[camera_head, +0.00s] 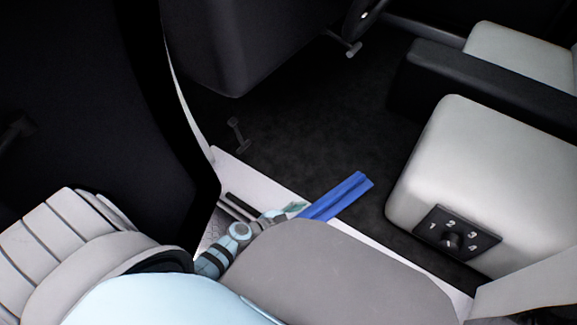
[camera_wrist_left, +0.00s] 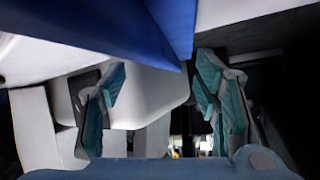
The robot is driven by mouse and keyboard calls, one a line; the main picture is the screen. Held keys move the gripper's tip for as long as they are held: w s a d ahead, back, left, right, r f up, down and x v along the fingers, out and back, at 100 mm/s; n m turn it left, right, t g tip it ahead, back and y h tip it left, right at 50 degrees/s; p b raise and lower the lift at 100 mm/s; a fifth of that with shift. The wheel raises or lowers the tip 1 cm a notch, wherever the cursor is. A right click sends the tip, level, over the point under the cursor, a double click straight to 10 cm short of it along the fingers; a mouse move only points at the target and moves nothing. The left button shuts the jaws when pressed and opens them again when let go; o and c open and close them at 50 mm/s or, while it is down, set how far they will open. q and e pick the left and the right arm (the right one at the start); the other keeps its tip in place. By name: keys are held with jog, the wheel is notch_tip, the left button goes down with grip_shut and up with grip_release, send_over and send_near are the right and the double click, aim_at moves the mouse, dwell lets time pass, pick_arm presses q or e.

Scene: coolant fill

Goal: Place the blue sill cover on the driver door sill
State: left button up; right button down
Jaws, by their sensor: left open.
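The blue sill cover (camera_head: 342,195) is a long ribbed blue strip. In the head view it lies at an angle across the inner edge of the pale door sill (camera_head: 262,183), one end out over the dark carpet. Its near end is hidden behind my arm. My left gripper (camera_head: 292,210) is at that near end and is mostly hidden in this view. In the left wrist view the cover (camera_wrist_left: 110,28) fills the upper left, its corner close to one fingertip. The left gripper (camera_wrist_left: 160,92) shows its teal fingers wide apart, with nothing clamped between them. My right gripper is not in view.
A pale seat (camera_head: 485,165) with a numbered dial panel (camera_head: 457,233) stands right of the cover. The dark open door (camera_head: 95,90) is on the left. Pedals (camera_head: 237,133) and dark carpet (camera_head: 300,135) lie beyond the sill. My grey arm link covers part of the sill.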

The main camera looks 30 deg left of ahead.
pick_arm(q)
jog(key=p+v, duration=0.1)
jog(key=v, duration=0.7)
jog(key=shift+s+a+r, duration=0.1)
jog(key=shift+s+r, duration=0.15)
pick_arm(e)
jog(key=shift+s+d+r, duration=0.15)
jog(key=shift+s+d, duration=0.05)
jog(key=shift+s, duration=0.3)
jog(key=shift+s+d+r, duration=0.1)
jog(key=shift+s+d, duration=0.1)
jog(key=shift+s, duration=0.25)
